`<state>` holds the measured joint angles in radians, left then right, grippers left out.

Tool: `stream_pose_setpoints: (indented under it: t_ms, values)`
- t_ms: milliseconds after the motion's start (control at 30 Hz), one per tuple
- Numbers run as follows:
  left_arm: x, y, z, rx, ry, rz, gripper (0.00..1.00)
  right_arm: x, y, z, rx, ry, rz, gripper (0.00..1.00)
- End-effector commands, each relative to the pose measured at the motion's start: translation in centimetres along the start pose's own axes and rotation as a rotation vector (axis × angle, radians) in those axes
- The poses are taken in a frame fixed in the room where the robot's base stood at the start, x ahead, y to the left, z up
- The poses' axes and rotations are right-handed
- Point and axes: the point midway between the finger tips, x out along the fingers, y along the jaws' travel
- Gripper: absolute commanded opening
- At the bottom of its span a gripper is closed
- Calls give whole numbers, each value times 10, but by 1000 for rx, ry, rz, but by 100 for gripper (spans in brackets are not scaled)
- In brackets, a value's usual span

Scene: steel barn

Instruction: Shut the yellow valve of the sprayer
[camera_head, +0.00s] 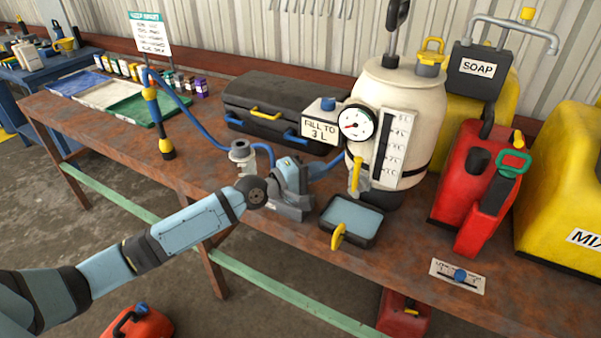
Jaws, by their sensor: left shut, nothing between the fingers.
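The sprayer is a cream tank (420,110) with a round gauge and a level strip, standing upright at the back right of the rusty bench. The yellow valve (356,173) is at the tank's lower front, its lever roughly upright. My left gripper (304,181) is shut and empty, over the bench to the left of the valve, with a gap between them. The blue hose (195,115) runs from the spray wand (155,120) behind my gripper toward the tank; part of it is hidden. My right gripper is out of view.
A tray (325,220) with a yellow handle sits in front of the valve. A grey metal fitting (240,152) stands just behind my wrist. A black case (275,95) lies behind. A red can (468,180) and yellow containers (560,190) crowd the right.

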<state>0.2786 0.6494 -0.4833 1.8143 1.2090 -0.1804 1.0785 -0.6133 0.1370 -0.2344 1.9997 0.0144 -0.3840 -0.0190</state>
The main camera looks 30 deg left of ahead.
Motion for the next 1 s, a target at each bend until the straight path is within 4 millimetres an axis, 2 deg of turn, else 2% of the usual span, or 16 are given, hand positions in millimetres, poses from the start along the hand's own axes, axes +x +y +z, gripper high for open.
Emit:
stream_pose_setpoints:
  t_ms: [100, 333, 533, 1000]
  values:
    - [26, 2, 0, 0, 0, 2, 0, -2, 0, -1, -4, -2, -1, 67]
    - [45, 2, 23, -2, -1, 0, 0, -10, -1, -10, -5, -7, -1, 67]
    - [51, 0, 28, 1, 0, -1, 0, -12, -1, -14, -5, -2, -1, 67]
    - [53, 2, 27, 17, 0, -11, 0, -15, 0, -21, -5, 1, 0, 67]
